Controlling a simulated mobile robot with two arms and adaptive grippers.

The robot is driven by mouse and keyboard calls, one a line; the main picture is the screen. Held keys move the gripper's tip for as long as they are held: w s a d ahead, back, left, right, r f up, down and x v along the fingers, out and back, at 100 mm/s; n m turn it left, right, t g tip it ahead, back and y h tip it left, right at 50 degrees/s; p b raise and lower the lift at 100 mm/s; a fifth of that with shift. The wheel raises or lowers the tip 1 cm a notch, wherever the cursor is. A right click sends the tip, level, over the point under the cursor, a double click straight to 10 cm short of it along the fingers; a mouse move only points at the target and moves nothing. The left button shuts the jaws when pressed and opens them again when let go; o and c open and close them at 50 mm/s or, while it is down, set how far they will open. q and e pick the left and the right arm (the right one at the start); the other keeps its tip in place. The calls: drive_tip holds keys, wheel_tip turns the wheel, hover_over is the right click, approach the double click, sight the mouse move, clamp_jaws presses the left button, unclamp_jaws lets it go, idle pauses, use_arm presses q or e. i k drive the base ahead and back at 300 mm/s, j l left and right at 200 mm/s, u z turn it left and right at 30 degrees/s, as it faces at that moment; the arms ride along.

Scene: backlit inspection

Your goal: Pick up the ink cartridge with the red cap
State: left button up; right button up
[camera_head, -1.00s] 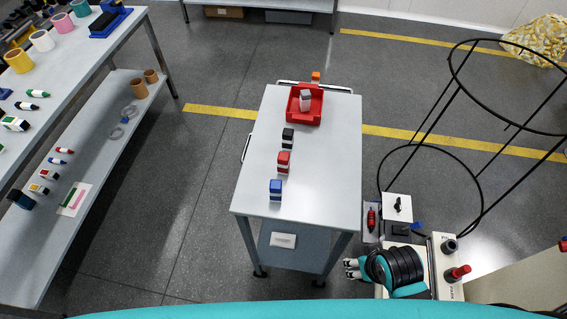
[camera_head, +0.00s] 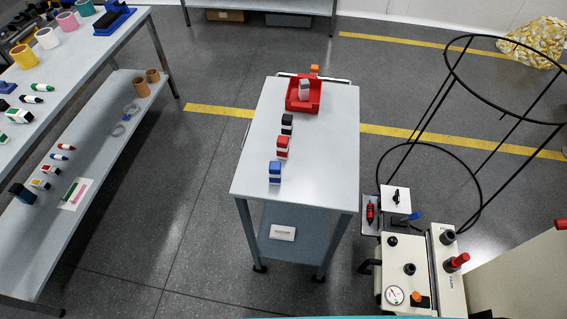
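The ink cartridge with the red cap (camera_head: 282,147) stands on the top of the grey cart (camera_head: 325,160), in a line between a blue-capped cartridge (camera_head: 275,173) and a black-capped cartridge (camera_head: 287,124). It has a white band below the red top. Clear cart surface surrounds it, and nothing touches it. Neither of my grippers is in the head view. Only a thin teal strip of my own body shows at the bottom edge.
A red bin (camera_head: 303,106) holding a grey-topped item (camera_head: 304,90) sits at the cart's far end. An orange-topped item (camera_head: 315,70) is behind it. A machine (camera_head: 420,262) with knobs and a black wire frame (camera_head: 463,150) stand right. A loaded shelf (camera_head: 95,165) stands left.

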sight(282, 142)
drive_tip(key=k+z, duration=0.15)
drive_tip(key=z, duration=0.25)
drive_tip(key=k+z, duration=0.1)
drive_tip(key=z, duration=0.35)
drive_tip(key=k+l+z, duration=0.15)
drive_tip(key=z, duration=0.25)
drive_tip(key=j+z, duration=0.25)
drive_tip(key=j, duration=0.4)
drive_tip(key=j+z, duration=0.3)
drive_tip(key=j, duration=0.3)
drive_tip(key=j+z, duration=0.25)
drive_tip(key=j, duration=0.4)
drive_tip(key=k+j+z, duration=0.1)
drive_tip(key=j+z, duration=0.2)
drive_tip(key=j, duration=0.35)
